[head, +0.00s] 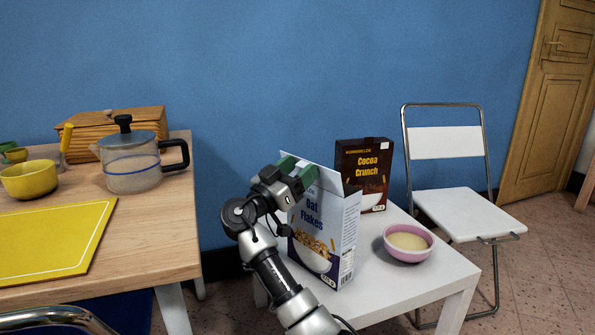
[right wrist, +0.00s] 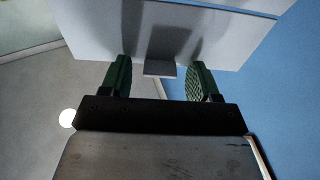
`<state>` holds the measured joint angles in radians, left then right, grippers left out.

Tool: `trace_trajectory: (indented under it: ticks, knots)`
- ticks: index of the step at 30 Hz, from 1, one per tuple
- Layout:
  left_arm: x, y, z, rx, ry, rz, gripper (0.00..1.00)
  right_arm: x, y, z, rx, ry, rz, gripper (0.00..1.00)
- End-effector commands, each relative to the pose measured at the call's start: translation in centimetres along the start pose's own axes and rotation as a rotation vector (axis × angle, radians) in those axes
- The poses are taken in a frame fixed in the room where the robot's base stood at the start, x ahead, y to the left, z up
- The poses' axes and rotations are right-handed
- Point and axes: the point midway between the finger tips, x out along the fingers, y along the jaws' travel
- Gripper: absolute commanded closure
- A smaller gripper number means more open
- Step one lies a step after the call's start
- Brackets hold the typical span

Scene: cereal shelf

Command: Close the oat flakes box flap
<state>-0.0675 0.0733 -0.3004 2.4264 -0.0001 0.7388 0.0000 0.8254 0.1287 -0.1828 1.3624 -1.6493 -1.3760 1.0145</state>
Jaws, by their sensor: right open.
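The white and blue oat flakes box (head: 313,228) stands upright on the small white table. Its white top flap (head: 325,176) stands raised above the box. My right gripper (head: 298,169) is at the upper left of the box, beside the flap, and hides part of the box top. In the right wrist view my right gripper (right wrist: 158,82) is open with green finger pads spread apart. There, a pale panel with a small tab (right wrist: 160,69) lies just ahead, the tab between the fingertips. Contact cannot be told. My left gripper is not in view.
A Cocoa Crunch box (head: 364,165) stands behind and right of the oat box. A pink bowl (head: 408,243) sits to the right on the white table (head: 375,290). A wooden table (head: 150,235) with a kettle (head: 130,165) is at left, a folding chair (head: 455,190) at right.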

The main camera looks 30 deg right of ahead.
Motion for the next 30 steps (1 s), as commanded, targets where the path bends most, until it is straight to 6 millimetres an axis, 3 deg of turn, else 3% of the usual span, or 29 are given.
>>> trace_trajectory:
  ticks: [2,11,20,26,30]
  knots:
    - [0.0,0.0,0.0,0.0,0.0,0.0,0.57,0.0,0.0,0.0,0.0,0.0,0.0,0.41]
    - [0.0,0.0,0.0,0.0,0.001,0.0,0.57,0.0,0.0,0.0,0.0,0.0,0.0,0.87]
    - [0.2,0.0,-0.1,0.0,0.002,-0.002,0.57,0.2,0.0,-0.2,0.001,-0.038,0.001,0.89]
    - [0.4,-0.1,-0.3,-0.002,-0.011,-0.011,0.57,0.9,0.0,-0.6,0.003,-0.145,0.001,0.89]
    - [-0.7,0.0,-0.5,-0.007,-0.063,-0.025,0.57,1.7,0.0,-0.9,0.003,-0.259,0.001,0.89]
